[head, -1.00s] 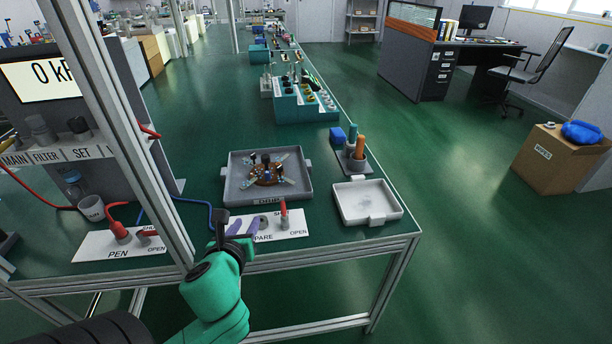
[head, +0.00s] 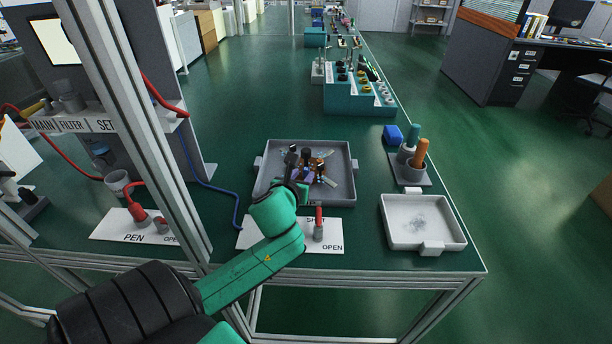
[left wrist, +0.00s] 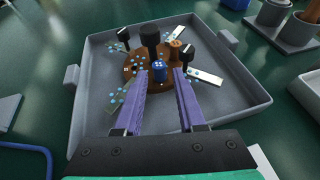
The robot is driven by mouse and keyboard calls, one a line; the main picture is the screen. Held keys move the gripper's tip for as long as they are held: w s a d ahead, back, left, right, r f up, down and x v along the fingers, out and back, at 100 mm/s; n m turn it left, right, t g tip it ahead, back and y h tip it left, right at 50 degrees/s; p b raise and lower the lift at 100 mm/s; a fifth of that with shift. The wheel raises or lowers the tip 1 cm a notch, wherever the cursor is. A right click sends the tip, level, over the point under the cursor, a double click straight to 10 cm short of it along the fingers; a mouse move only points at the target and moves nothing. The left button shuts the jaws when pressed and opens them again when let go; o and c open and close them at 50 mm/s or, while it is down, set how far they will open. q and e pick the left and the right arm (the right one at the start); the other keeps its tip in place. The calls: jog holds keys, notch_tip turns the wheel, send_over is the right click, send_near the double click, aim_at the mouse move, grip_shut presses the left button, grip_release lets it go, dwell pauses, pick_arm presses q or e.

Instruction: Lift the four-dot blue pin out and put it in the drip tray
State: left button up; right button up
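The grey drip tray (head: 345,190) stands on the green bench and shows large in the left wrist view (left wrist: 88,75). A round brown disc (left wrist: 130,82) sits in it, with black knobs and pale dotted plates (left wrist: 205,76) around it. A short blue pin (left wrist: 158,70) stands upright at the disc's near side; I cannot count its dots. My left gripper (head: 305,176) reaches over the tray. In the left wrist view its purple fingers (left wrist: 160,76) are apart, their tips on either side of the blue pin, with gaps showing. My right gripper is out of view.
A white tray (head: 390,238) stands at the bench's front right corner. Behind it are a holder with green and orange handles (head: 419,155) and a blue block (head: 393,134). A metal post (head: 150,150) rises left of my arm. A red-handled valve (head: 319,228) stands before the drip tray.

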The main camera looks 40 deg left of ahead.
aim_at(305, 172)
pick_arm(q)
jog(key=x, duration=0.4)
jog(key=shift+s+f, duration=0.1)
jog(key=shift+s, duration=0.1)
grip_shut()
